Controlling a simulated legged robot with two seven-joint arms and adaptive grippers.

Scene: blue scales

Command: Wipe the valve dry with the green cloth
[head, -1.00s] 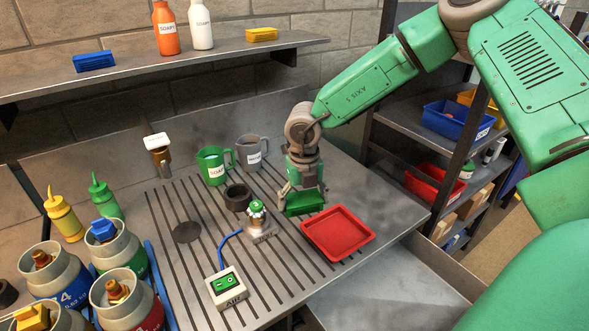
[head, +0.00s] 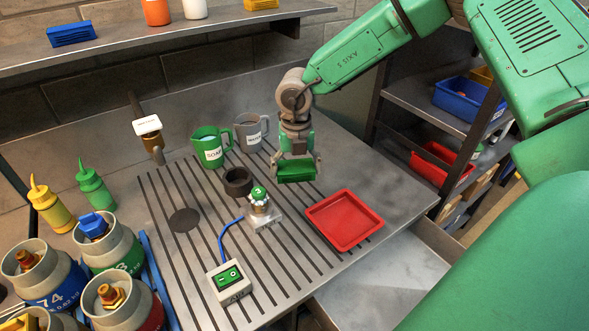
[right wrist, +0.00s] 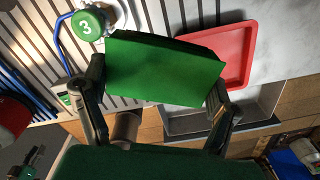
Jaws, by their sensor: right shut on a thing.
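The green cloth (head: 297,170) is a folded block held in my right gripper (head: 296,160), above the slotted bench and behind the red tray. In the right wrist view the cloth (right wrist: 165,68) sits between the two fingers of the gripper (right wrist: 160,90). The valve (head: 259,200) has a green cap and a metal body on a small labelled block, left of and nearer than the cloth. Its green cap marked 3 (right wrist: 88,23) shows in the right wrist view, close beside the cloth's upper left corner. I cannot see my left gripper.
A red tray (head: 344,220) lies right of the valve. A blue hose (head: 222,238) runs from the valve to the AIR switch box (head: 229,283). A dark ring (head: 237,182), a green SOAP mug (head: 211,147) and a grey mug (head: 250,132) stand behind. Gas bottles (head: 54,271) crowd the left.

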